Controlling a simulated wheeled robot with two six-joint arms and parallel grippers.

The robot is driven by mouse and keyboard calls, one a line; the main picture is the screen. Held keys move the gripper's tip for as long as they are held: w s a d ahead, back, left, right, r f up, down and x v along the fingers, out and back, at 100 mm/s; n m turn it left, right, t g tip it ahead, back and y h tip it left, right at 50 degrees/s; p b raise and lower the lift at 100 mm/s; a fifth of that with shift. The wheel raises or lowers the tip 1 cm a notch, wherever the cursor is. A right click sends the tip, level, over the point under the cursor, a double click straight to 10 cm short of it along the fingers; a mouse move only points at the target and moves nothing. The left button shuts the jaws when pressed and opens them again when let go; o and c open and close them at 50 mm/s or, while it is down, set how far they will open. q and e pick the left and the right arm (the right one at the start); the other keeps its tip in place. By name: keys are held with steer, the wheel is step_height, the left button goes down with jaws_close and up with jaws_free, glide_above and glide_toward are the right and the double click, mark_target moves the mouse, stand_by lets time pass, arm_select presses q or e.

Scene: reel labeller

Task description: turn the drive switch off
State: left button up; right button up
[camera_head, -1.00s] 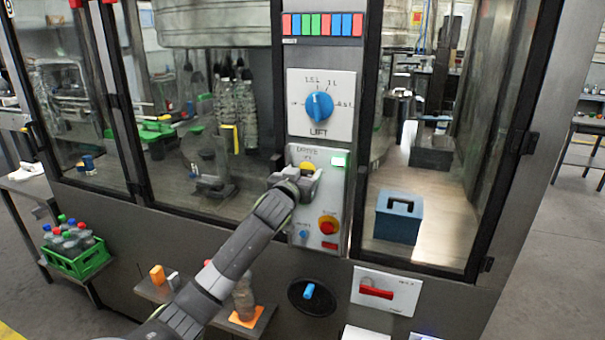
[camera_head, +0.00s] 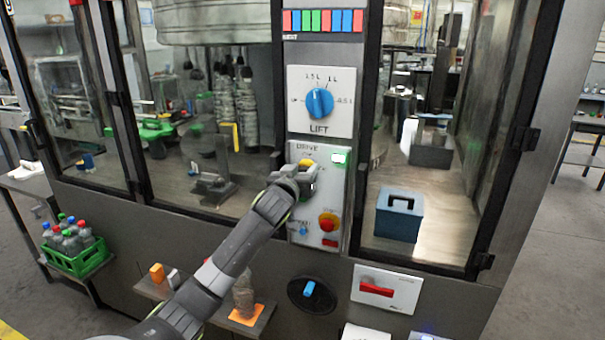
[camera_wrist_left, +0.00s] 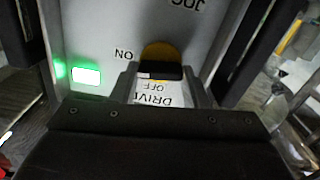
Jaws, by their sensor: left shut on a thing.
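The drive switch is a round yellow knob (camera_head: 306,163) on the light grey control panel, below the DRIVE label. In the left wrist view the yellow knob (camera_wrist_left: 160,54) shows upside down, with a dark bar across its near side. The words ON, OFF and JOG stand around it, with OFF and DRIVE on the near side. My left gripper (camera_head: 303,174) is shut on the knob, and its fingers (camera_wrist_left: 160,82) lie on either side of it in the wrist view. The gripper partly hides the knob in the head view. My right gripper is not in view.
A lit green lamp (camera_head: 339,157) is beside the switch. A red handle (camera_head: 376,288) is lower right. Glass doors flank the panel.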

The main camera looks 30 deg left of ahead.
arm_select(q)
steer(key=shift+a+f+n+b, duration=0.15)
steer(key=shift+n+b, duration=1.55)
steer(key=shift+n, duration=2.35)
steer(key=shift+a+f+n+b, duration=0.1)
steer(key=shift+n+b, duration=1.55)
steer(key=shift+n, duration=2.4)
steer(key=o, duration=1)
steer(key=shift+s, duration=0.15)
